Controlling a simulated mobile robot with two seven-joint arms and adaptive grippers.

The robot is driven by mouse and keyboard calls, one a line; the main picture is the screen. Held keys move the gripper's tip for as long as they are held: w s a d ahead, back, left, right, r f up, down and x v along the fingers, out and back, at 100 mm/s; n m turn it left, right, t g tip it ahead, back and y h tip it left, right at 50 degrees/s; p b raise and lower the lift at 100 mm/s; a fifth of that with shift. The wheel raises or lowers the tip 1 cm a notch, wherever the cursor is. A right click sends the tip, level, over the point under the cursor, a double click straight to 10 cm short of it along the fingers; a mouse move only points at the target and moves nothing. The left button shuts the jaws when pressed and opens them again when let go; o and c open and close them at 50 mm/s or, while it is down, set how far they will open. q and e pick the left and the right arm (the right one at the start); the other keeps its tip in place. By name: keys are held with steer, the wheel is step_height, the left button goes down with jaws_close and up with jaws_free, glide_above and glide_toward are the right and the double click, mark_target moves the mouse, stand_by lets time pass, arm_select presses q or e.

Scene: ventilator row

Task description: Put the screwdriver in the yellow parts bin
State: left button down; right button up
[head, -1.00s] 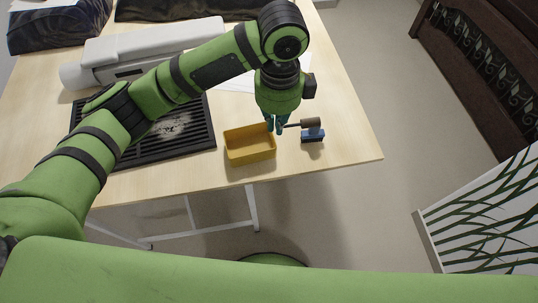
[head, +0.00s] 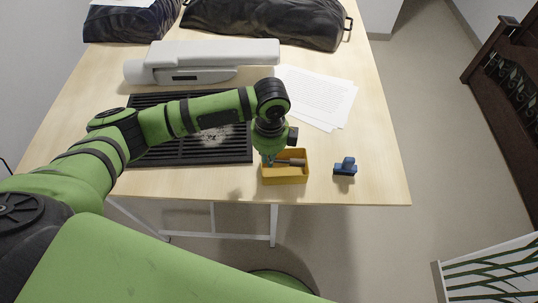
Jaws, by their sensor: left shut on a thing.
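The screwdriver (head: 291,162) has a brown handle that points to the right. My left gripper (head: 269,161) is shut on its shaft end. The gripper and the screwdriver are over the yellow parts bin (head: 286,181), which stands near the table's front edge. The screwdriver shows against the bin's inside; I cannot tell whether it touches the bin. My right gripper is out of view.
A small blue holder (head: 345,168) stands empty right of the bin. A black grate (head: 170,153) lies to the left. Paper sheets (head: 320,95), a grey-white device (head: 205,60) and dark bags (head: 265,20) are farther back.

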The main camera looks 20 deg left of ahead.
arm_select(q)
steer(key=shift+f, duration=0.55)
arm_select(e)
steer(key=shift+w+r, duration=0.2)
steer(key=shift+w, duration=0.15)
arm_select(q)
steer(key=shift+f, duration=0.6)
steer(key=c, duration=1.4)
jaws_free()
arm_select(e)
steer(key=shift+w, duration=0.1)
arm_select(q)
step_height(320, 180, up, 13)
steer(key=shift+d+r+b, duration=0.15)
steer(key=shift+b, duration=1)
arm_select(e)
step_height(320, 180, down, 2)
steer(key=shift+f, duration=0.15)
arm_select(q)
steer(key=shift+d, duration=0.1)
